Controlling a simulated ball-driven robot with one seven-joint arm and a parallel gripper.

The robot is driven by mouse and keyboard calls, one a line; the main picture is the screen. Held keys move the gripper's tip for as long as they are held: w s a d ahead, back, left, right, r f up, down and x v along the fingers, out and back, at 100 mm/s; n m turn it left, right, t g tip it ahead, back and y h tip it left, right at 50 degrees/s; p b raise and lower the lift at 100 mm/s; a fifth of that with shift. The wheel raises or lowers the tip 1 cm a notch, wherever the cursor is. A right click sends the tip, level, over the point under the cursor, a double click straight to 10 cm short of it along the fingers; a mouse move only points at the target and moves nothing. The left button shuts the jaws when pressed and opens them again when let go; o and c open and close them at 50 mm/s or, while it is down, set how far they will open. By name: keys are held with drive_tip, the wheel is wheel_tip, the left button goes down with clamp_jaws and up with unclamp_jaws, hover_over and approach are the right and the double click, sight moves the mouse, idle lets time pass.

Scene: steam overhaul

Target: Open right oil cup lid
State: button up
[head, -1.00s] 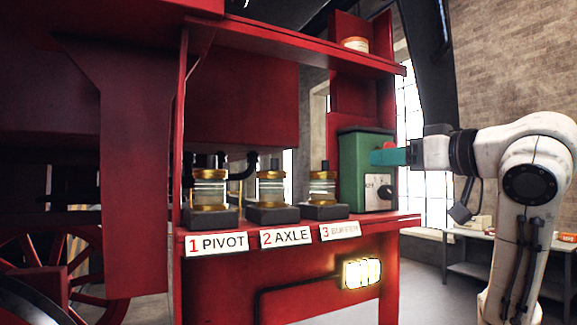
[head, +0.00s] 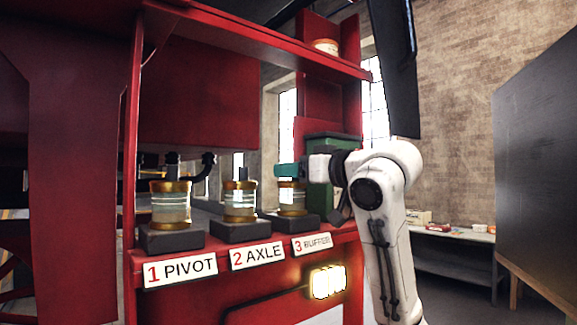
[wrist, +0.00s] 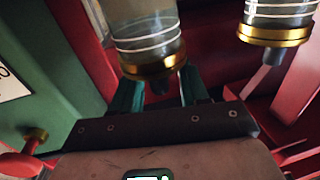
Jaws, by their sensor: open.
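The right oil cup (head: 292,198), behind the label 3 BUFFER, is a glass cylinder with a brass lid and base on a dark block. My gripper (head: 288,170) is at the top of this cup, its teal fingers partly hiding the lid knob. In the wrist view the cup's glass (wrist: 146,32) appears upside down, with its brass lid (wrist: 155,67) toward me. My open gripper (wrist: 158,84) has one finger on each side of the dark knob under the lid rim. I cannot tell whether the fingers touch it. The lid looks closed.
The axle cup (head: 240,202) and pivot cup (head: 171,205) stand to the left on the red shelf. A green box (head: 320,205) is close on the right, partly behind my arm. A red upper shelf (head: 270,45) hangs above. A dark board (head: 540,170) stands far right.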

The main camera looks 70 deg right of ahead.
drive_tip(key=shift+w+d, duration=0.25)
drive_tip(key=shift+w, duration=0.4)
drive_tip(key=shift+c, duration=0.2)
clamp_jaws()
